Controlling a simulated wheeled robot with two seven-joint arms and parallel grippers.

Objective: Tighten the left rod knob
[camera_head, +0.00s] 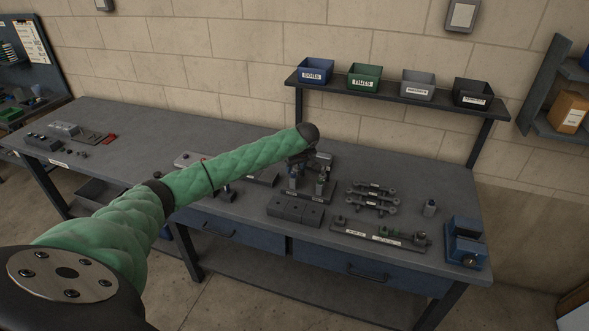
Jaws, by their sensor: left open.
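My left arm, in a green padded sleeve, reaches in from the left to the fixture. My left gripper (297,166) is open, small and dark at the arm's end, pointing down over the fixture's left post. I cannot tell whether it touches the post. The left rod knob cannot be made out clearly; the gripper and arm end cover that area. My right gripper is out of view.
A shelf (395,97) with labelled bins is behind. The bench's left-middle surface is largely clear.

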